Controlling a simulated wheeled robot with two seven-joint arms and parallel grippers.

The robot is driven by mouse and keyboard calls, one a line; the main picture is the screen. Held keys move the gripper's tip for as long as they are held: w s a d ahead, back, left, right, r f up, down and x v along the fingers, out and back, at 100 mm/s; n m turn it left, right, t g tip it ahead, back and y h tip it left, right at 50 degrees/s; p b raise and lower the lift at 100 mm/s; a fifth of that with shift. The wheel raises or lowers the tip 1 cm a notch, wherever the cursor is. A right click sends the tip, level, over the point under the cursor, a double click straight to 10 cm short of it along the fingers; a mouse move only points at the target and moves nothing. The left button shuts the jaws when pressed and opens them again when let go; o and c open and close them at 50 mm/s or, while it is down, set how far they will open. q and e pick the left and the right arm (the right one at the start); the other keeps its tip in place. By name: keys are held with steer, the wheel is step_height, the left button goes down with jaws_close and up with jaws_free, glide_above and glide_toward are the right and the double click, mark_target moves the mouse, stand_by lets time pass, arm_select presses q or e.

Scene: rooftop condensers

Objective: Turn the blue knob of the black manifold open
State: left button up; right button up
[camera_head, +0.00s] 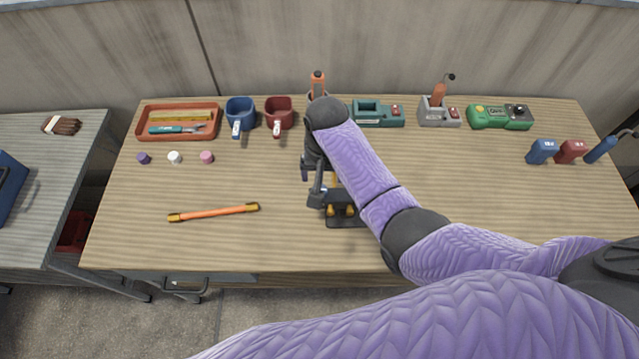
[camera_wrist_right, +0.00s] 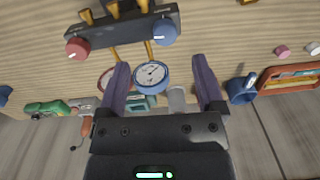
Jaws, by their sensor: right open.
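The black manifold (camera_head: 345,221) lies on the wooden workbench near the front middle, partly hidden by my right arm in the head view. In the right wrist view the manifold (camera_wrist_right: 123,30) shows a red knob (camera_wrist_right: 78,48) at left and the blue knob (camera_wrist_right: 164,32) at right. A blue-rimmed gauge (camera_wrist_right: 150,76) shows between my fingers; a red-rimmed gauge is partly behind the left finger. My right gripper (camera_wrist_right: 161,68) is open and empty, pointing at the manifold, with the blue knob beyond its fingertips, apart from them. My left gripper is not in view.
A blue mug (camera_head: 240,113), a red mug (camera_head: 279,112) and an orange tray (camera_head: 178,135) stand at the back left. A green device (camera_head: 487,118) stands at the back right. An orange rod (camera_head: 214,212) lies left of the manifold. The bench right of my arm is mostly clear.

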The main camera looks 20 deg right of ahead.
steer(key=shift+m, duration=0.4)
steer(key=f+b, duration=0.2)
steer(key=f, duration=0.1)
steer(key=w+f+b, duration=0.1)
steer(key=f, duration=0.2)
steer(key=w+f+b, duration=0.1)
steer(key=f+b, duration=0.1)
steer(key=shift+f+b, duration=0.3)
steer(key=shift+f, duration=0.1)
jaws_close()
